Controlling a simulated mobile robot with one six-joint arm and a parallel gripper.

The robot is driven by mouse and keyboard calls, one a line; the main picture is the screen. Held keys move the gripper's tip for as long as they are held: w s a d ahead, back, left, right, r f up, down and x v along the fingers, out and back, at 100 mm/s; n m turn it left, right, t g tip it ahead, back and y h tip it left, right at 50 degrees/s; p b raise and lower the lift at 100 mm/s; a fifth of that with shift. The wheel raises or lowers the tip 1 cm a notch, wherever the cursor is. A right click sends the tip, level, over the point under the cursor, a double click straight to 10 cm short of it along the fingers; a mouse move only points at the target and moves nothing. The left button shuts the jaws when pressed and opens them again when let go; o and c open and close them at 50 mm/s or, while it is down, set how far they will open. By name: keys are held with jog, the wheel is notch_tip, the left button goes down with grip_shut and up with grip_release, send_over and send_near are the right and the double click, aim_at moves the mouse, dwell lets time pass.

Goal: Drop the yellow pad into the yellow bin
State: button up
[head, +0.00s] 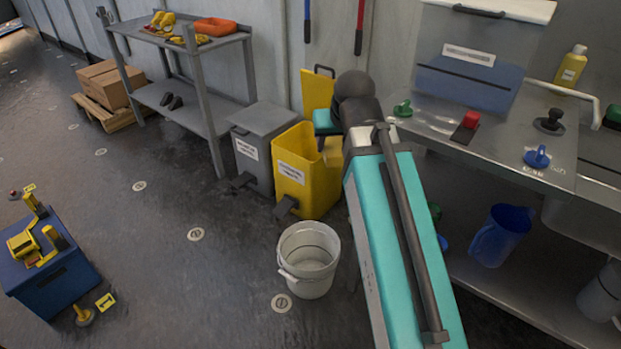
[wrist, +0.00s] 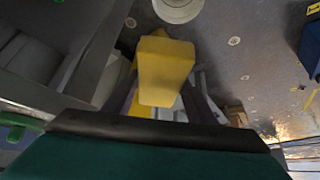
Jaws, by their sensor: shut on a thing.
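The yellow pad (wrist: 165,70) is a thick yellow block in the wrist view, held between the two fingers of my gripper (wrist: 163,97), which is shut on it. The yellow bin (head: 291,183) stands on the floor in the head view, with its lid (head: 317,92) raised and a white label on its front. My arm's end is at the bin's right side in the head view, and its fingers are mostly hidden there. A yellow piece shows at the bin's right rim; I cannot tell for sure whether it is the pad.
A grey bin (head: 258,150) with its lid shut stands left of the yellow bin. A white bucket (head: 309,274) stands on the floor in front. A steel bench (head: 540,181) is at the right, a grey shelf (head: 207,97) at the back left, a blue box (head: 55,290) at the lower left.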

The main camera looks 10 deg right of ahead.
aim_at(336, 138)
jog(key=shift+w+r+p, duration=0.1)
jog(key=shift+w+p, duration=0.1)
jog(key=shift+p, duration=0.4)
jog(key=shift+w+d+p, duration=0.1)
jog(key=shift+w+p, duration=0.25)
jog(key=shift+p, duration=0.6)
jog(key=w+p, duration=0.1)
jog(key=p, duration=0.2)
jog(key=w+p, duration=0.1)
jog(key=p, duration=0.2)
jog(key=shift+d+f, duration=0.2)
jog(key=shift+f, duration=0.05)
jog(key=p, duration=0.2)
jog(key=w+p, duration=0.1)
jog(key=p, duration=0.1)
jog(key=shift+d+f+p, duration=0.2)
jog(key=shift+f+p, duration=0.1)
jog(key=shift+f, duration=0.1)
jog(key=p, duration=0.1)
jog(key=f+p, duration=0.1)
jog(key=p, duration=0.1)
jog(key=shift+w+d+p, duration=0.2)
jog(key=shift+w+p, duration=0.05)
jog(key=shift+p, duration=0.05)
jog(key=shift+f+p, duration=0.25)
jog(key=shift+p, duration=0.15)
jog(key=shift+a, duration=0.1)
